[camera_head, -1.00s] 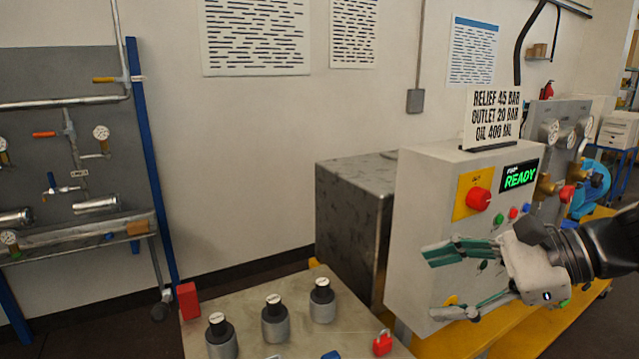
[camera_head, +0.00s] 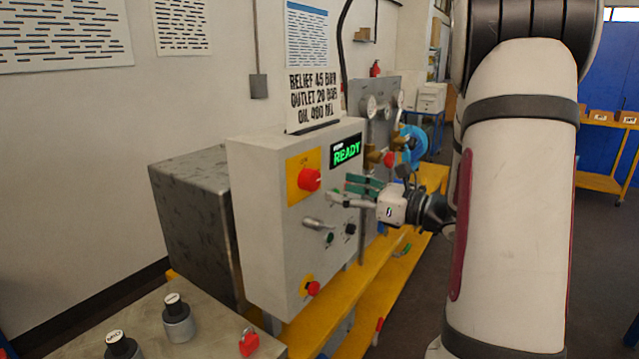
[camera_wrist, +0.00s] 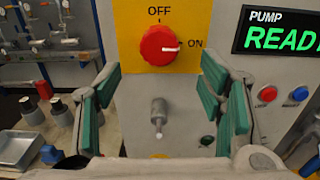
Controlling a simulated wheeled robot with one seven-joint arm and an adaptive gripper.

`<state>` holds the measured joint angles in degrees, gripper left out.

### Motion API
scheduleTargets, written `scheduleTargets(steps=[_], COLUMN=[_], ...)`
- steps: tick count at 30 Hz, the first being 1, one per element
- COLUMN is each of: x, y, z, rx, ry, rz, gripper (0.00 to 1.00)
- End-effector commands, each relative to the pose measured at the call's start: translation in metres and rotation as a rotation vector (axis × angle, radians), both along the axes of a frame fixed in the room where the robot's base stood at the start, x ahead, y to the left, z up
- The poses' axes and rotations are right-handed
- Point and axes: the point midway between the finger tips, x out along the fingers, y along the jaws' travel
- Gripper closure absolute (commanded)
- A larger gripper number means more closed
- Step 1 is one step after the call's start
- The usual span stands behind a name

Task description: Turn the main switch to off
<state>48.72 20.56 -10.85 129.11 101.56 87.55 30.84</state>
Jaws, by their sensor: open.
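The main switch (camera_head: 309,179) is a round red knob on a yellow plate on the front of the grey control cabinet (camera_head: 268,215). In the wrist view the knob (camera_wrist: 159,45) has a white mark pointing right, at the ON label; OFF stands above it. My gripper (camera_head: 347,191) is open and empty in front of the panel, to the right of the knob in the head view. In the wrist view the green finger pads (camera_wrist: 162,85) stand left and right, with the knob between and beyond them. I see no contact with the knob.
A grey lever (camera_head: 318,224) sticks out below the switch. A lit READY display (camera_head: 346,151) is at upper right; a red button on yellow (camera_head: 312,288) is lower down. A padlock (camera_head: 249,342) and several dark-topped cylinders (camera_head: 177,318) are on the front table.

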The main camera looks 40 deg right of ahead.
Motion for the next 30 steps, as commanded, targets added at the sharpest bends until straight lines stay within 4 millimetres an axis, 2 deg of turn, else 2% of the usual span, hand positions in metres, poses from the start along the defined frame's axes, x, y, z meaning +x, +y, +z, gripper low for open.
scheduleTargets(steps=[3,10,15,24,30], x=[0.022,0.053,0.063,0.065,0.065], y=[0.009,0.020,0.024,0.024,0.024], z=[0.000,0.000,0.000,0.000,0.000], rx=[0.000,-0.001,0.000,0.000,0.000], ry=[0.000,0.000,0.000,0.001,0.000], rz=[0.004,0.003,0.001,0.000,0.001], gripper=[0.37,0.37,0.37,0.37,0.83])
